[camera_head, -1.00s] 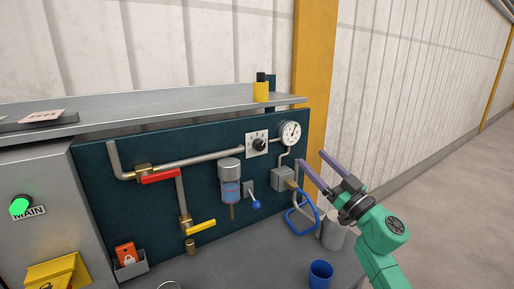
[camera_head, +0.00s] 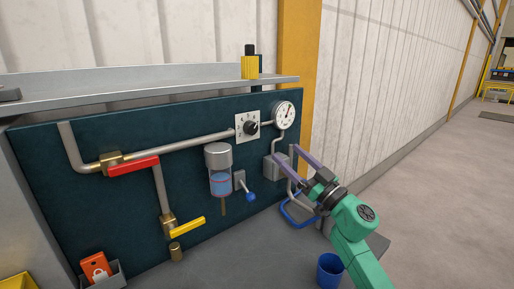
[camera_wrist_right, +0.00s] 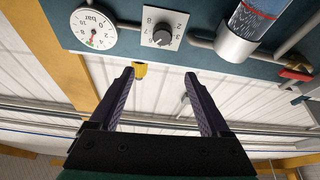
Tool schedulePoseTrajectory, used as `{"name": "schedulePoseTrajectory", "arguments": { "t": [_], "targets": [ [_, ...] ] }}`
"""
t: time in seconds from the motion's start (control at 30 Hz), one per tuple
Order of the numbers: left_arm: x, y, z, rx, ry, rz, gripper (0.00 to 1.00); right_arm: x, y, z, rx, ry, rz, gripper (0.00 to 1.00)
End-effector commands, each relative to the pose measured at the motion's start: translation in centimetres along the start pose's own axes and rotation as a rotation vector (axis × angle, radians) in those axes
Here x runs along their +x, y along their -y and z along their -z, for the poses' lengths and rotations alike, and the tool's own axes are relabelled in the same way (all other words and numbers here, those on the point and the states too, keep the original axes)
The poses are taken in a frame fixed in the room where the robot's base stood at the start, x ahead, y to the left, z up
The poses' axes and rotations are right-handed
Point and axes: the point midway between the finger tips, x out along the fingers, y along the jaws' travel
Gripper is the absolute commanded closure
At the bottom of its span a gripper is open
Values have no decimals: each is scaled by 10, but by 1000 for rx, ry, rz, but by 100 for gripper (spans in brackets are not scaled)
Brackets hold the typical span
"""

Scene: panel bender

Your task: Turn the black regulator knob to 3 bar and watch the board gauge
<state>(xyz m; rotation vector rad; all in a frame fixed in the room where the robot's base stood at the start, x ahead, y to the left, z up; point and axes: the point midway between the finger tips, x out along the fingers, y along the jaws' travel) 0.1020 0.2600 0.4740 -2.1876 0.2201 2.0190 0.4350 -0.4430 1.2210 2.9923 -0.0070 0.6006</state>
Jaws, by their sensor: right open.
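The black regulator knob (camera_head: 250,128) sits on a white square scale plate on the dark teal board. It also shows in the right wrist view (camera_wrist_right: 163,38), where the picture is upside down. The round white board gauge (camera_head: 284,115) is just right of the knob. In the right wrist view the gauge (camera_wrist_right: 93,27) shows a bar scale and a red needle; I cannot read its value surely. My right gripper (camera_head: 285,153) is open and empty, its purple fingers below and right of the knob, apart from it. It also shows in the wrist view (camera_wrist_right: 158,74). My left gripper is out of view.
A filter bowl (camera_head: 219,170), red lever (camera_head: 133,165) and yellow lever (camera_head: 188,227) are to the left. A shelf (camera_head: 150,85) overhangs the board. A blue cup (camera_head: 330,270) stands below.

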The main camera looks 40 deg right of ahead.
Motion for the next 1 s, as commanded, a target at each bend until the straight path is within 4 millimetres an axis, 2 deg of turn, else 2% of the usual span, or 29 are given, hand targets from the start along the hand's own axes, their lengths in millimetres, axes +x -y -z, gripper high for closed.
{"name": "schedulePoseTrajectory", "arguments": {
  "t": [0.03, 0.1, 0.27, 0.37, 0.7, 0.83, 1.0],
  "targets": [
    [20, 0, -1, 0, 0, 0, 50, -8, 2, -18, 0, 0, 0, 19],
    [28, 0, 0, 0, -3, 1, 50, -11, 3, -26, 0, 0, 0, 19],
    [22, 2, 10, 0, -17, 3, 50, 1, 2, -22, 1, -3, 1, 19],
    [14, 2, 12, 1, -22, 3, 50, 22, 2, -19, -2, -3, 2, 19],
    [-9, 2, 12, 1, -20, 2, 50, 109, 1, -18, 1, -4, -1, 19],
    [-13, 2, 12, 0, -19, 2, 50, 128, 1, -21, 1, -2, -2, 19],
    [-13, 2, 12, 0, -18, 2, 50, 137, 2, -23, 0, 0, 0, 19]
  ]
}}
